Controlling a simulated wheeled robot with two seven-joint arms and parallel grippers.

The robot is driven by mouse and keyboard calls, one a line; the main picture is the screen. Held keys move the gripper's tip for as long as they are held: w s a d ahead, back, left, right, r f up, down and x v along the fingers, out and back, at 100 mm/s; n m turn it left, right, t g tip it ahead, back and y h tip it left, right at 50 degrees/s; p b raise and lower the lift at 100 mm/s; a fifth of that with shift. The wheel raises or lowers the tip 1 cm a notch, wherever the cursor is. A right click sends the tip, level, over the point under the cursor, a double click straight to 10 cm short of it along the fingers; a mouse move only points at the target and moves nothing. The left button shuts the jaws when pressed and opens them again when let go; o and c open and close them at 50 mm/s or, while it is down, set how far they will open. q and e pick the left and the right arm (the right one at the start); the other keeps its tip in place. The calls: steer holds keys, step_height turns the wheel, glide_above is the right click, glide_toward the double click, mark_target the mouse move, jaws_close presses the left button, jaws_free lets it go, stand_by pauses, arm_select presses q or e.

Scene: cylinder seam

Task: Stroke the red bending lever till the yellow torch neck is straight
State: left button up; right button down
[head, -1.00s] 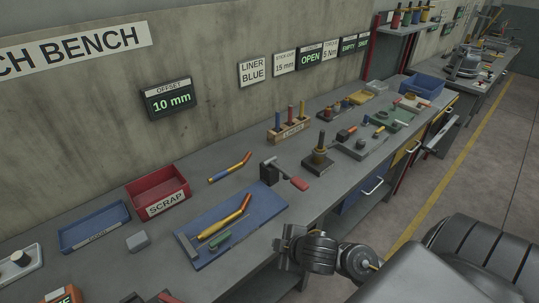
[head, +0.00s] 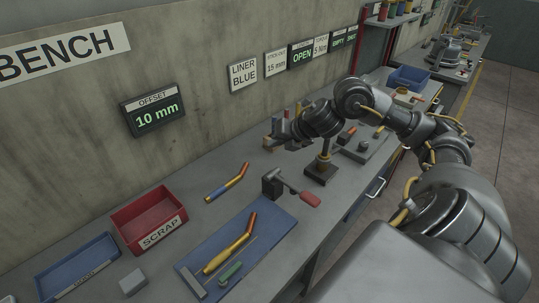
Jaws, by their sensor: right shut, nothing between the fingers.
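The bending lever (head: 309,199) has a red grip and sticks out to the right from a dark block (head: 272,182) at the back edge of a blue mat. A yellow torch neck (head: 229,254) with a bent orange end lies on the mat. A second torch piece (head: 228,183), yellow and orange with a blue part, lies on the bench behind and is also bent. My right gripper (head: 277,129) is shut and empty, raised above the bench beyond the lever and apart from it. My left gripper is not in view.
A blue mat (head: 268,240) also holds a green tool and a grey bar. A red scrap bin (head: 148,220) and a blue tray (head: 78,268) stand at left. A dark stand with a brass collar (head: 322,168) is near my right arm. The wall sign reads offset 10 mm (head: 156,112).

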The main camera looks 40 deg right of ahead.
mark_target(276, 174)
arm_select(q)
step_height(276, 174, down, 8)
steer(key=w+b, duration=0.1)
steer(key=b, duration=0.7)
arm_select(e)
step_height(276, 174, down, 9)
arm_select(q)
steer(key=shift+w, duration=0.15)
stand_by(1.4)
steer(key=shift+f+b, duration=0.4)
steer(key=shift+b, duration=0.05)
arm_select(e)
steer(key=shift+f, duration=0.4)
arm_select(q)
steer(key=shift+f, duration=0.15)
arm_select(e)
steer(key=shift+f, duration=0.2)
